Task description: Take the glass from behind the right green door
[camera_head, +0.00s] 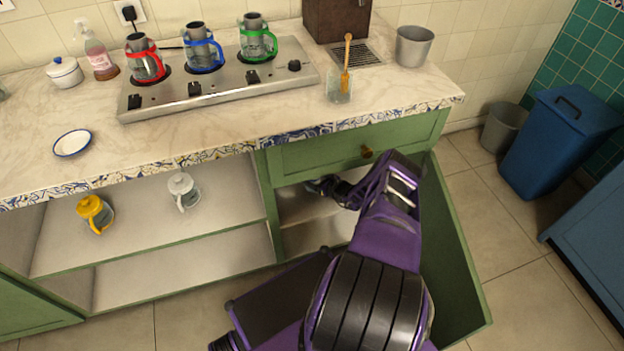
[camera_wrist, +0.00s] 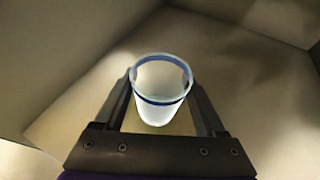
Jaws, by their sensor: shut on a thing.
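The glass (camera_wrist: 160,108), clear with a blue band near its rim, stands between my gripper's (camera_wrist: 160,84) two fingers in the wrist view. The fingers are shut on its sides. In the head view my gripper (camera_head: 324,186) reaches into the right-hand cabinet compartment under the counter, where the glass cannot be made out. The right green door (camera_head: 455,255) stands wide open, to the right of my arm. In the wrist view the glass seems upright; whether its base touches the shelf is hidden.
A green drawer front (camera_head: 325,153) with a knob lies just above my gripper. A small glass with a wooden utensil (camera_head: 340,88) stands near the counter edge.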

